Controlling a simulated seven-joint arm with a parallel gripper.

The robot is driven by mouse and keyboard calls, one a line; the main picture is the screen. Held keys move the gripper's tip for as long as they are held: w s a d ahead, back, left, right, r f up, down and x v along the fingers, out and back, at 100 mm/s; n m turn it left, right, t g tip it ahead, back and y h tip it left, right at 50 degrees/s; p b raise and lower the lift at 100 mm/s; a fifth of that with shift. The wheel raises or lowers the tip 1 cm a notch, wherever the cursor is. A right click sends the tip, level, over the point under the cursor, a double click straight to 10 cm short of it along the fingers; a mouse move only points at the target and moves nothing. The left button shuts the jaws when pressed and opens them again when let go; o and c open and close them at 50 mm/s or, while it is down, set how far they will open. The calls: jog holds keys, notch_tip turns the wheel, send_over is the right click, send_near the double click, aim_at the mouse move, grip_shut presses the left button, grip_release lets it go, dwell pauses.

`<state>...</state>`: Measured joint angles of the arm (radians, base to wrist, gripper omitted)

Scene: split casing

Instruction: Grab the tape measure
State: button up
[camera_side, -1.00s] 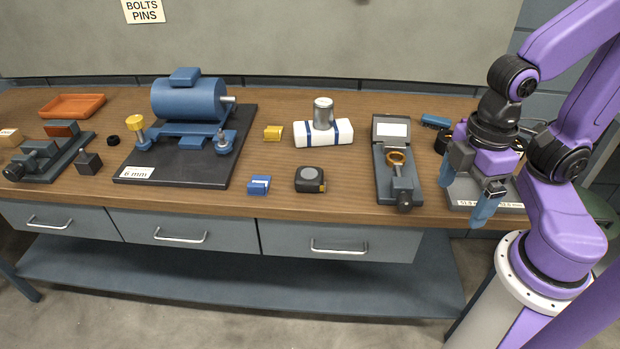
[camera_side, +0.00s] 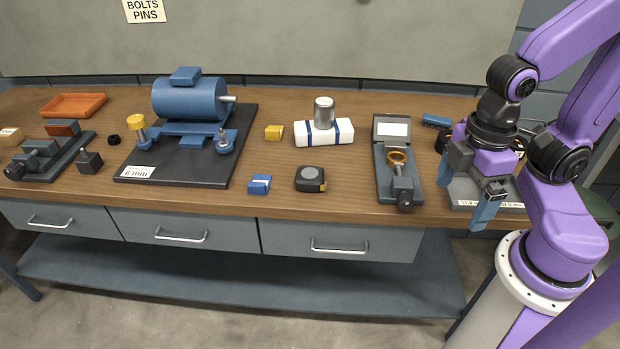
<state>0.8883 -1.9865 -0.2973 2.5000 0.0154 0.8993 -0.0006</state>
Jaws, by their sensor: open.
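The tape measure (camera_side: 310,179) is a small dark grey block with a rounded top and a yellow mark at its right corner. It lies on the bench near the front edge, between a small blue block and a grey fixture. My gripper (camera_side: 446,208) is at the right end of the bench, well to the right of the tape measure. Its blue fingers point down, apart from each other, with nothing between them.
The grey fixture with an orange ring (camera_side: 397,165) stands between my gripper and the tape measure. The blue block (camera_side: 259,184) lies just left of the tape measure. Behind it is a white block with blue bands (camera_side: 340,133) and a metal cylinder (camera_side: 324,110). A blue motor (camera_side: 188,99) stands further left.

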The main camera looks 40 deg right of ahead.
jog(key=w+a+f+m+y, duration=0.1)
jog(key=w+a+m+y, duration=0.15)
jog(key=a, duration=0.45)
jog(key=w+a+f+m+y, duration=0.1)
jog(key=w+a+y, duration=0.15)
jog(key=a, duration=0.45)
jog(key=w+a+f+m+t, duration=0.2)
jog(key=w+a+m+t, duration=0.15)
jog(key=w+a, duration=0.35)
jog(key=w+a+f+m+t, duration=0.3)
jog(key=w+a+m, duration=0.2)
jog(key=w, duration=0.3)
jog(key=m+t+h, duration=0.3)
jog(key=m+h, duration=0.7)
jog(key=h, duration=0.5)
send_near(310, 182)
jog(key=x, duration=0.6)
jog(key=shift+s+d+r, duration=0.1)
jog(key=shift+r, duration=0.05)
jog(key=shift+x, duration=3)
jog(key=c, duration=1)
jog(key=shift+c, duration=0.2)
